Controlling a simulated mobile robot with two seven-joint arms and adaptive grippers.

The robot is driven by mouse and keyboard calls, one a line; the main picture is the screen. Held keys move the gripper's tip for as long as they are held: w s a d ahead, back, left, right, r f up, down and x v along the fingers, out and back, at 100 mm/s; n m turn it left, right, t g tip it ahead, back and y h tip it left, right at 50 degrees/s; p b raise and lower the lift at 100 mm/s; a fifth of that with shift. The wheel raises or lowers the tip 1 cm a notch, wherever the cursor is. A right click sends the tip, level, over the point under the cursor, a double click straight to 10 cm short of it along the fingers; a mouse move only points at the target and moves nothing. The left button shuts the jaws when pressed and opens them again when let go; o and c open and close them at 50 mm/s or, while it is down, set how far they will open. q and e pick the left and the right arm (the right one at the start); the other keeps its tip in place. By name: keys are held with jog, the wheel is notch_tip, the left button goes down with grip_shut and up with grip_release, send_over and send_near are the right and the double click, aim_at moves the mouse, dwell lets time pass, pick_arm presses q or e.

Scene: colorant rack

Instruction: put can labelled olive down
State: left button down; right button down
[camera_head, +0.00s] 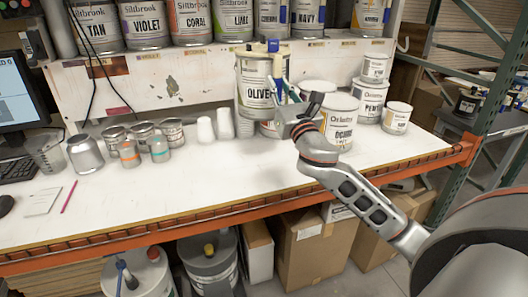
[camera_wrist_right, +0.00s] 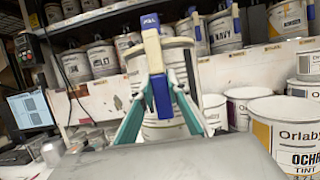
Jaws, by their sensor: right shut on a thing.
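The can labelled olive (camera_head: 254,88) is a white-and-grey can with a yellow band, upright above the back of the white worktop (camera_head: 220,185). A blue-and-tan upright piece is at its front; it also shows in the wrist view (camera_wrist_right: 153,45). My right gripper (camera_head: 284,92) is at the can's front right side, shut on it. In the wrist view the teal fingers (camera_wrist_right: 160,85) close on the blue piece, with the can (camera_wrist_right: 180,62) behind. The can's label is partly hidden there. My left gripper is not in view.
The ochre can (camera_head: 340,122) and several other Orlaby cans stand right of the held can. White cups (camera_head: 225,124) and small tins (camera_head: 142,132) stand left. A shelf of Siltbrook cans (camera_head: 145,25) is above. The worktop's front middle is clear.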

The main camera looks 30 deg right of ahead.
notch_tip(320, 180, down, 20)
jog(key=b, duration=0.7)
jog(key=shift+r+b, duration=0.15)
jog(key=shift+b, duration=0.15)
jog(key=c, duration=2.4)
grip_release()
jog(key=shift+f, duration=0.5)
jog(key=o, duration=0.5)
jog(key=shift+r, duration=0.15)
jog(key=shift+s, duration=0.1)
